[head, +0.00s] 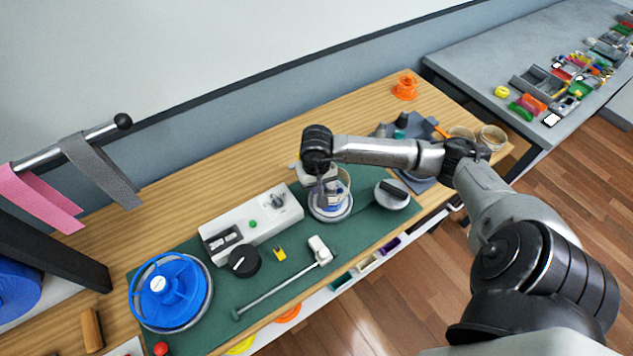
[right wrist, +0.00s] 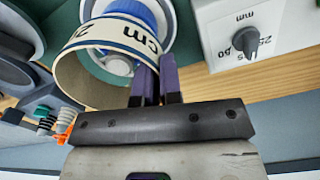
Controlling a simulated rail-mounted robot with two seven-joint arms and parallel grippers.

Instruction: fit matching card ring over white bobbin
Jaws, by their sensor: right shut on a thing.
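The white bobbin (head: 321,212) stands on a round base on the green mat, with blue at its middle. My right gripper (head: 328,186) is above it, shut on the wall of a card ring (head: 345,184). In the right wrist view the card ring (right wrist: 82,82) is cream with dark blue stripes and "cm" printed on it. The purple fingers (right wrist: 156,84) pinch its edge. The bobbin (right wrist: 128,20) shows through and behind the ring; I cannot tell whether the ring is around it or still above it. My left gripper is not in view.
Two more card rings (head: 492,137) stand at the table's right end. A blue bobbin (head: 172,291) sits at the left of the green mat (head: 290,290). A white box with a dial (head: 252,222) stands left of the white bobbin. An orange bobbin (head: 405,86) is at the back.

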